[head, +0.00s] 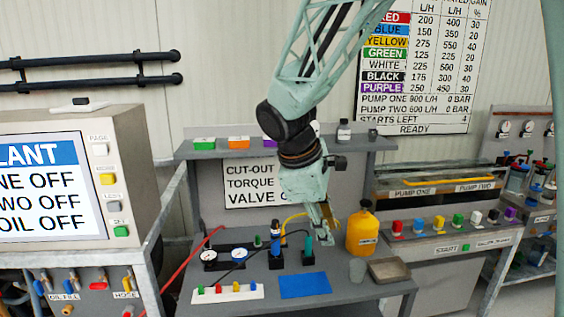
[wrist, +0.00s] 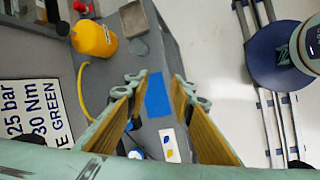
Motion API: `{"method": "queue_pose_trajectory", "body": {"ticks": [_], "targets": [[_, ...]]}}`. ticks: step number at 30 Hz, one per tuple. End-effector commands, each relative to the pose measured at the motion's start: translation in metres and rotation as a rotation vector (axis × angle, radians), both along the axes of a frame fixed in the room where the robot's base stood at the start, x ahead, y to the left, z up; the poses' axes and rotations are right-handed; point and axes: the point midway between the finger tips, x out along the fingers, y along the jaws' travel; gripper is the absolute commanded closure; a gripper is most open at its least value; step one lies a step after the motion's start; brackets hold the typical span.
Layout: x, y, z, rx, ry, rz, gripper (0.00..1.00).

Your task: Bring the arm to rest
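My arm reaches down from the top of the head view, over the grey workbench (head: 232,305). My gripper (head: 329,225) points down above the bench, left of the yellow bottle (head: 362,232). In the wrist view my gripper (wrist: 160,88) has its two fingers spread apart with nothing held between them. The blue mat (wrist: 158,95) shows through the gap, below the fingertips. The same blue mat (head: 305,285) lies at the bench front in the head view.
Gauges (head: 209,256), a blue-topped tool (head: 275,240), a grey cup (head: 357,270) and a metal tray (head: 388,270) stand on the bench. A shelf (head: 230,152) runs behind my arm. A console (head: 125,165) is at left; pump panels (head: 440,240) are at right.

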Motion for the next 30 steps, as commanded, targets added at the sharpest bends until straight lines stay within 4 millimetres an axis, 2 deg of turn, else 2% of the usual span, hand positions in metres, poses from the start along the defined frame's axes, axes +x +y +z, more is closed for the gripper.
{"method": "queue_pose_trajectory", "body": {"ticks": [3,11,21,30], "targets": [[-0.006,-0.016,0.019,0.047,-0.044,-0.082,0.78],[-0.034,-0.044,0.052,0.127,-0.107,-0.234,0.78],[-0.086,-0.069,0.085,0.212,-0.153,-0.401,0.78],[-0.138,-0.085,0.107,0.282,-0.181,-0.54,0.78]]}}
